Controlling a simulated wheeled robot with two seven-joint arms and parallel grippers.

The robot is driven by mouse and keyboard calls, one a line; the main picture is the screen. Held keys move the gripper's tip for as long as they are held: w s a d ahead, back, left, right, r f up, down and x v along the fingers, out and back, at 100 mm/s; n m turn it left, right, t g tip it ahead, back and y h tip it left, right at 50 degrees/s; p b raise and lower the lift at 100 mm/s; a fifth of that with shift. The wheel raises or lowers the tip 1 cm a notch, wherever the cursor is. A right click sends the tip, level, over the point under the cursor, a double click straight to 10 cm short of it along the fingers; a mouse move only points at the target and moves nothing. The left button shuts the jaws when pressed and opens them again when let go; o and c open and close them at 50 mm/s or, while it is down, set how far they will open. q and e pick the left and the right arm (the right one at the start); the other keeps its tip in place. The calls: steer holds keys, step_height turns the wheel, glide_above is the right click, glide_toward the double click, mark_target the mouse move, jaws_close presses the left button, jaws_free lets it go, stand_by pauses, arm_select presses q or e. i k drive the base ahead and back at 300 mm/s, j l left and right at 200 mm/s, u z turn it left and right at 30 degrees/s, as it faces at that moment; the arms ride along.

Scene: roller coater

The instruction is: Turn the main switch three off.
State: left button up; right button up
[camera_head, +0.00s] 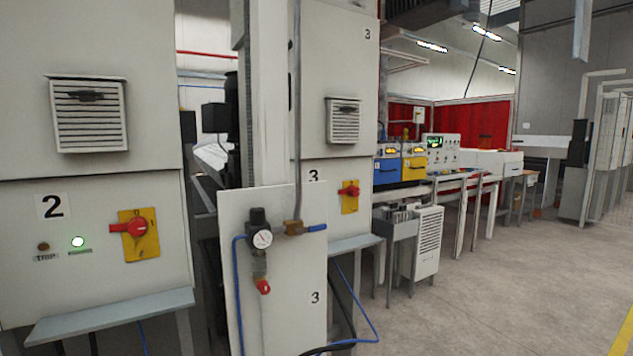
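The main switch three (349,190) is a red rotary handle on a yellow plate. It sits on the grey cabinet marked 3 (327,100), near the middle of the head view, just right of a "3" label. Its red handle looks roughly horizontal. A similar, larger red switch on a yellow plate (140,234) is on the nearer cabinet marked 2 (100,270), at the left. Neither of my grippers shows in the head view.
A free-standing panel marked 3 (290,280), with a pressure gauge, blue valve handle and hoses, stands in front of cabinet three's lower left. Grey ledges (110,312) jut out below the cabinets. Workbenches with instruments (415,160) stand behind. Open floor (500,300) lies at the right.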

mark_target(353, 191)
steer(key=i+l, duration=0.15)
steer(key=l, duration=0.2)
steer(key=i+l, duration=0.2)
steer(key=l, duration=0.15)
steer(key=i+l+u, duration=0.1)
steer(key=l, duration=0.25)
steer(key=i+l, duration=0.25)
steer(key=l+u, duration=0.05)
steer(key=l, duration=0.05)
